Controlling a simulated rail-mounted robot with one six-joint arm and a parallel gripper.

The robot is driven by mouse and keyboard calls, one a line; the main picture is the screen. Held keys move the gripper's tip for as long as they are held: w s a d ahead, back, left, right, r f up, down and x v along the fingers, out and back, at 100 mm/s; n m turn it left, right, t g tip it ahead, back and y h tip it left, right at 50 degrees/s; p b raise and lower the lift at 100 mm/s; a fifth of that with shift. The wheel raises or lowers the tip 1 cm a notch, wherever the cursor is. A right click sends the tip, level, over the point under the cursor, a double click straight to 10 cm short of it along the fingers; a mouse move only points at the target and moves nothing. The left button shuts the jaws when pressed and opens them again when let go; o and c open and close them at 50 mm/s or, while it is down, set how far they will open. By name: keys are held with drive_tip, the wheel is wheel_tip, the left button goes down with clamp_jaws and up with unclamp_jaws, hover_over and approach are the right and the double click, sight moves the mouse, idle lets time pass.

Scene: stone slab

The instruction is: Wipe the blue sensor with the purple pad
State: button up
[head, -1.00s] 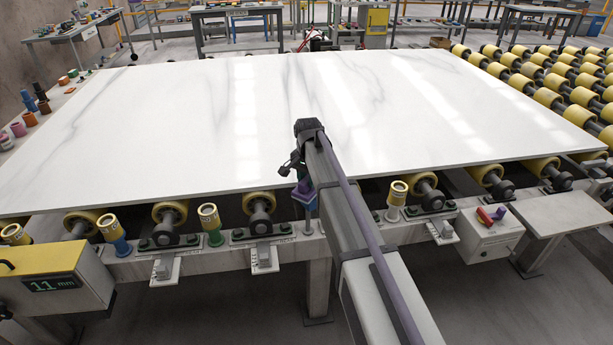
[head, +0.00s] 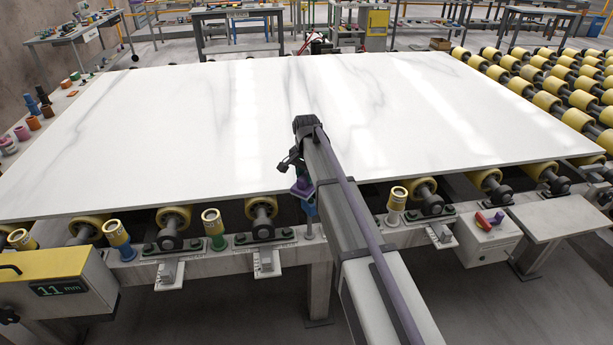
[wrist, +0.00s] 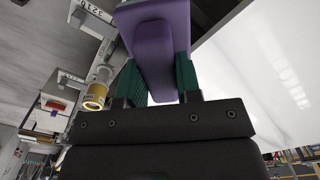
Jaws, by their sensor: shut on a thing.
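The purple pad (wrist: 152,45) is held between the green fingers of my gripper (wrist: 160,78) in the wrist view. In the head view a small part of the purple pad (head: 301,187) shows left of my arm. Just below it, at the slab's front edge, is the blue sensor (head: 309,207), on a thin post and partly hidden by my arm. Pad and sensor look very close; I cannot tell whether they touch. In the wrist view the sensor is not visible. My gripper is mostly hidden in the head view.
A large white slab (head: 200,120) lies on yellow rollers beyond my gripper. Yellow-topped cylinders with blue (head: 118,240), green (head: 213,230) and white (head: 397,203) lower parts line the front rail. A control box (head: 487,238) with a red handle is right; a thickness display (head: 60,288) is left.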

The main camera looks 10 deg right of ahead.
sight(306, 174)
drive_tip(key=shift+r+p, duration=1.95)
drive_tip(key=shift+r, duration=0.35)
